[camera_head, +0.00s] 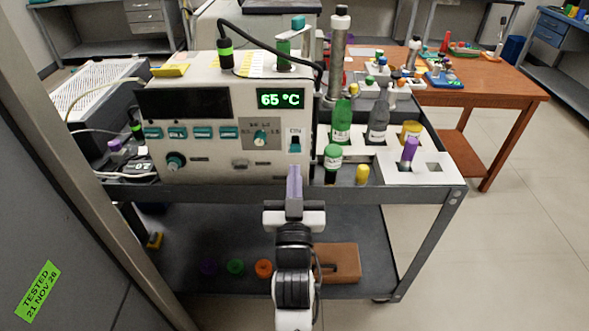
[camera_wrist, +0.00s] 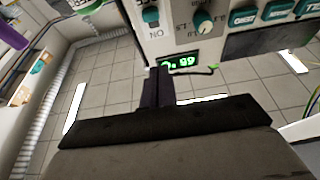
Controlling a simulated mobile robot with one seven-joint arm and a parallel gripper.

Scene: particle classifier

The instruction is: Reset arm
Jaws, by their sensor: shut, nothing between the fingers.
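My gripper (camera_head: 294,178) is shut and empty, with its purple fingers together. In the head view it points away from me, in front of the lower right part of the particle classifier (camera_head: 215,145). The classifier is a white box with teal buttons and a green display reading 65 °C. In the wrist view my shut fingers (camera_wrist: 158,85) show at the middle. The classifier's front panel (camera_wrist: 190,45) appears upside down at the top of that view. I cannot tell the exact gap between my fingertips and the panel.
The classifier stands on a grey cart (camera_head: 420,205). Right of it are a green-capped bottle (camera_head: 333,163), a yellow-capped vial (camera_head: 362,174) and a purple item (camera_head: 409,150) in a white holder. A wooden table (camera_head: 490,85) stands behind. A grey cabinet (camera_head: 60,200) fills the left; floor at right is clear.

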